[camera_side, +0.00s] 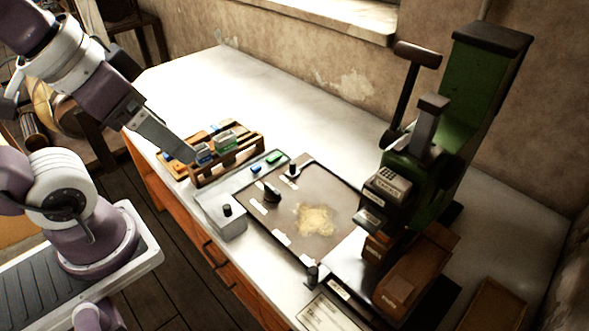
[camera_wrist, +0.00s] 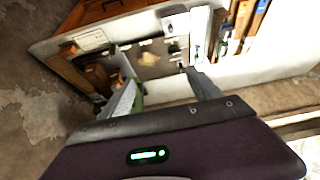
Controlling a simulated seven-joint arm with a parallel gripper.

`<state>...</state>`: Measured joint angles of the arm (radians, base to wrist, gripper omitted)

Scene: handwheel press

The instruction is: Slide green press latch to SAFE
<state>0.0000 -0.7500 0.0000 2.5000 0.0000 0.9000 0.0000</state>
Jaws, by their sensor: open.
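The green press (camera_side: 468,95) stands at the right of the bench in the side view, with a dark T-handled lever (camera_side: 408,85) beside it. A sliver of the press (camera_wrist: 138,95) shows behind my left finger in the wrist view. Small dark knobs (camera_side: 270,192) sit on the brown board in front of the press. I cannot tell which part is the latch, and no SAFE mark is readable. My gripper (camera_side: 186,154) is above the left part of the bench, by the wooden rack and well away from the press. In the wrist view its fingers (camera_wrist: 163,78) are apart and empty.
A wooden rack (camera_side: 240,160) with blue and green items is under my gripper. A grey box with a knob (camera_side: 222,218) stands at the front edge. The brown board (camera_side: 335,235) bears a sandy patch. Wooden blocks (camera_side: 415,275) lie below the press. The back left of the bench is clear.

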